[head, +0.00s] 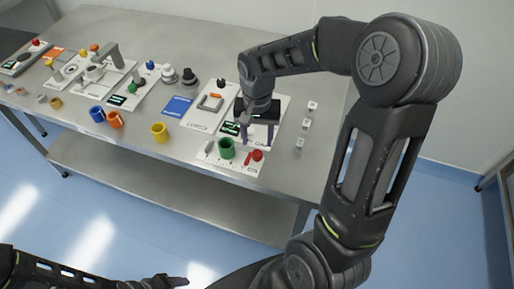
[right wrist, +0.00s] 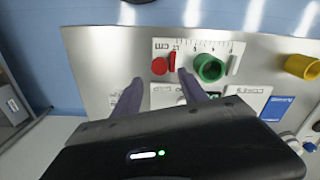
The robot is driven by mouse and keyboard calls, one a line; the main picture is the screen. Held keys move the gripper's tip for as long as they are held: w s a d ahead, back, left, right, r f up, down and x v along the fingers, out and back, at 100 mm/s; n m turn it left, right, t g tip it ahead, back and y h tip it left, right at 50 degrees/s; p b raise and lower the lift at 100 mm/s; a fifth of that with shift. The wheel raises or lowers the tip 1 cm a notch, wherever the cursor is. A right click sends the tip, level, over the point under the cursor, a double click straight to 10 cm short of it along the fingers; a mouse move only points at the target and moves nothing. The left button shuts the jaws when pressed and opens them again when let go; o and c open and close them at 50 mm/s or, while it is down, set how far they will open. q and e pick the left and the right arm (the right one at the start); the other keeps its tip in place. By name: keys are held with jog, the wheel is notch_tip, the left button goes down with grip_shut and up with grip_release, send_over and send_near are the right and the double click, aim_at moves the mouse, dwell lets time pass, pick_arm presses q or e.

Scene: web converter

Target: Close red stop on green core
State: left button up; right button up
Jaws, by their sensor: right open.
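A white scale plate (head: 214,158) lies near the table's front edge. On it stands a green core (head: 226,148), a hollow ring. The red stop (head: 257,155) is to its right in the head view, apart from it. In the right wrist view the red stop (right wrist: 172,61), with a round red knob (right wrist: 159,66), is left of the green core (right wrist: 209,68), with a gap between. My right gripper (head: 256,136) is open and empty just behind the plate; its fingers (right wrist: 160,88) point towards the stop. My left gripper (head: 165,281) is low at the bottom edge, its jaws unclear.
A yellow ring (head: 159,132), orange ring (head: 115,120) and blue ring (head: 97,114) stand to the left. Panels with knobs lie behind, beside a blue card (head: 178,106). Small pale blocks (head: 304,124) stand at right. The table's front edge (head: 190,164) is close to the plate.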

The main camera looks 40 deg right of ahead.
aim_at(257, 152)
notch_tip(257, 152, down, 6)
jog(key=shift+r+p, duration=0.1)
jog(key=shift+p, duration=0.2)
jog(key=shift+c, duration=0.4)
